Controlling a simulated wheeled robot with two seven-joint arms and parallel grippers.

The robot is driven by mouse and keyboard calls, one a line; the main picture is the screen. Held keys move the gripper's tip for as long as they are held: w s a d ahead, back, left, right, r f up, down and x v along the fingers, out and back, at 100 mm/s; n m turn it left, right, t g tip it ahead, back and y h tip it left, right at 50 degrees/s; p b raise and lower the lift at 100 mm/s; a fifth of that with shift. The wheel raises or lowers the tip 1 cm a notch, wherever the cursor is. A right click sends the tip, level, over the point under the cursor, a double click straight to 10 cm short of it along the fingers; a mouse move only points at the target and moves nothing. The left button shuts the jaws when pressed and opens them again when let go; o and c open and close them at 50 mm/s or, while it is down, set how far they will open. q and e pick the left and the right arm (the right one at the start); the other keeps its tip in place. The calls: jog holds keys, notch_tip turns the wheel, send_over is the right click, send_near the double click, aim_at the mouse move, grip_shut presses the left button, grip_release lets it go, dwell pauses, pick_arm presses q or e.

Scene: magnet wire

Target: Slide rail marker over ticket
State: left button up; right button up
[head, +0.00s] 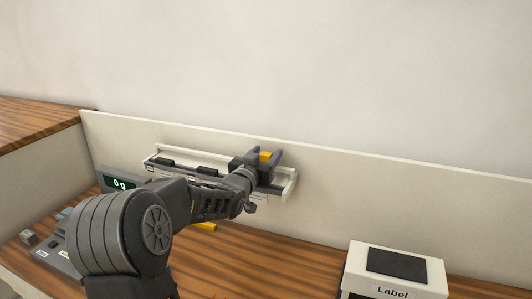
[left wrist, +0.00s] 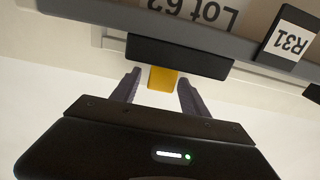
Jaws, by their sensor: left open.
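A white rail (head: 222,157) is mounted along the low back panel, with dark blocks on it and paper labels below. The yellow marker (head: 265,156) is at the rail's right part. My left gripper (head: 264,157) is open there, its fingers on either side of the yellow marker. In the left wrist view the yellow marker (left wrist: 162,80) stands between the two spread fingers, against a black block (left wrist: 180,55). A ticket reading "Lot 62" (left wrist: 190,10) and a tag reading "R31" (left wrist: 290,42) show upside down beyond it. Whether the fingers touch the marker cannot be told.
A scale display (head: 121,183) reading "0 g" stands at the left. A white box labelled "Label" (head: 394,270) stands at the front right. A yellow piece (head: 205,226) lies below the rail. The wooden table (head: 290,262) is clear in the middle.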

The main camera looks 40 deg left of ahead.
pick_arm(q)
jog(key=shift+w, duration=0.1)
jog(key=shift+c, duration=0.5)
grip_shut()
dwell(0.9)
